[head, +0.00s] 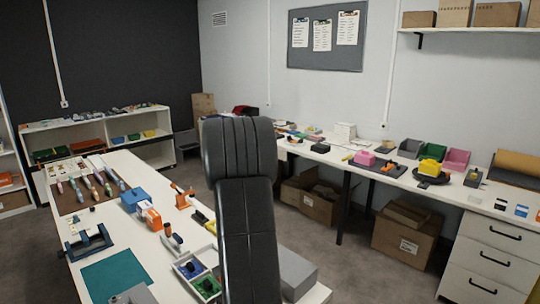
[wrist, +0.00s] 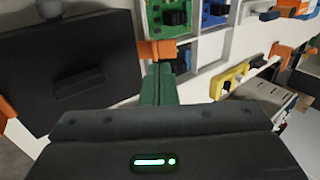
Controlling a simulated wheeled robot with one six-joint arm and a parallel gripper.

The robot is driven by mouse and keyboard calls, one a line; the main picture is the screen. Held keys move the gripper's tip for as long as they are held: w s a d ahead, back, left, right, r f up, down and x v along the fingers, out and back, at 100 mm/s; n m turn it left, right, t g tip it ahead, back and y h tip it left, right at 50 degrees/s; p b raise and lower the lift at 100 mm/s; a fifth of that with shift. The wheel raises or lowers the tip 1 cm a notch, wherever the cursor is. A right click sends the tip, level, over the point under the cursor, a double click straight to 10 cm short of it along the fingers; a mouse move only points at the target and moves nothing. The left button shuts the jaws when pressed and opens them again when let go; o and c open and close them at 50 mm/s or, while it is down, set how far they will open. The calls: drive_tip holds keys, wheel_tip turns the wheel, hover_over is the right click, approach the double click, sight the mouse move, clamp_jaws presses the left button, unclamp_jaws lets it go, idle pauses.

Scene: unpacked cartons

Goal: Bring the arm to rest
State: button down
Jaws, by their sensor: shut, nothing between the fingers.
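My black arm (head: 245,220) stands upright in the middle of the head view, in front of the left workbench. My gripper is hidden in the head view. In the wrist view my gripper (wrist: 157,62) shows beyond its dark housing with a green light; its green fingers are together and hold nothing. A white divided tray (wrist: 197,45) with blue and green parts lies beyond the fingertips. I cannot tell how far the fingertips are above the bench.
The left workbench (head: 150,248) carries a teal mat (head: 115,275), a blue box (head: 134,199), a dark blue clamp-like tool (head: 89,242) and the divided tray. A yellow tool (wrist: 230,80) shows beside the tray. Open cartons (head: 403,238) stand under the right bench. The floor between benches is partly clear.

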drive_tip(key=v, duration=1)
drive_tip(key=b+x, duration=0.1)
drive_tip(key=x, duration=1)
drive_tip(key=shift+s+d+f+b, duration=0.2)
drive_tip(key=shift+b, duration=0.2)
drive_tip(key=b, duration=0.1)
drive_tip(key=f+b, duration=0.1)
drive_tip(key=shift+s+d+f+t+y+b, duration=0.1)
drive_tip(key=shift+s+d+t+y+b, duration=0.2)
drive_tip(key=shift+s+y, duration=0.1)
drive_tip(key=shift+s+d+f+t+y+b, duration=0.15)
drive_tip(key=shift+f+t+y+b, duration=0.3)
drive_tip(key=shift+b, duration=0.8)
drive_tip(key=shift+d+f+t+b, duration=0.15)
drive_tip(key=shift+t+b, duration=0.1)
drive_tip(key=shift+b, duration=1)
drive_tip(key=shift+y, duration=0.25)
drive_tip(key=v, duration=1)
drive_tip(key=shift+s+r, duration=0.1)
drive_tip(key=shift+r, duration=0.15)
